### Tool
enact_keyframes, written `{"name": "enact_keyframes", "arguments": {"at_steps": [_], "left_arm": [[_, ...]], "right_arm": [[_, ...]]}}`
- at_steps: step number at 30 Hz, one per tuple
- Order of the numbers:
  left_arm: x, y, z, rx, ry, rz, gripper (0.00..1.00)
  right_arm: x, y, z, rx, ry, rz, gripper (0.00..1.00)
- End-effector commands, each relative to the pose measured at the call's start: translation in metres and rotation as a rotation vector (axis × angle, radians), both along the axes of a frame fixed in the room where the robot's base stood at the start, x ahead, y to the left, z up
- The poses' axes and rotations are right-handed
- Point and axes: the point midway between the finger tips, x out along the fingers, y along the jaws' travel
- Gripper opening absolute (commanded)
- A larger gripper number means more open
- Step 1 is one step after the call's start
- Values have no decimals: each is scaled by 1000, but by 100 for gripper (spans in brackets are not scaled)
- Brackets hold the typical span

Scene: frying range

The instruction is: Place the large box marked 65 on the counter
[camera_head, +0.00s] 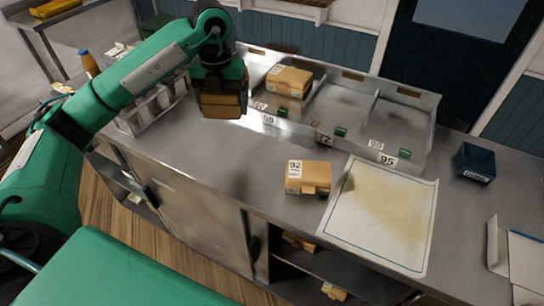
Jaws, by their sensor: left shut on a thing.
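My left gripper (221,85) points down over the left part of the steel counter (225,160). It is shut on a brown box (221,107), whose marking I cannot read from here. The box is close above the counter near the divided tray; I cannot tell whether it touches. A second brown box (308,178) with a white label that looks like 92 lies on the counter, left of the white sheet. Another brown box (289,80) sits in the left compartment of the divided steel tray (410,142). My right gripper is not in view.
The white stained sheet (383,212) covers part of the counter. A dark blue container (475,163) stands at the right. A rack (155,110) stands at the back left, near an orange bottle (89,64). More boxes (299,241) lie on the shelf below. The counter's front middle is bare.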

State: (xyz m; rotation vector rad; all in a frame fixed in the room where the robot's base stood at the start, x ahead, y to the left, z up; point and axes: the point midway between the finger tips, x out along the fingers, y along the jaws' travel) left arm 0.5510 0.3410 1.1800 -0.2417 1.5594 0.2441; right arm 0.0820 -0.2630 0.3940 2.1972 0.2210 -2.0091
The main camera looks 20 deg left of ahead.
Motion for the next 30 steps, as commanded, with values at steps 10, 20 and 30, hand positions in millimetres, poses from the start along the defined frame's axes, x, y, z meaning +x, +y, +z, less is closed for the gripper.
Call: {"name": "enact_keyframes", "arguments": {"at_steps": [10,20,30], "left_arm": [[-2,1,-71,2,8,7,60],[-1,0,-143,0,3,5,60],[-2,0,-176,-1,5,6,60]], "right_arm": [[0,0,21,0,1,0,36],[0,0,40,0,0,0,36],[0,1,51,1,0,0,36]]}}
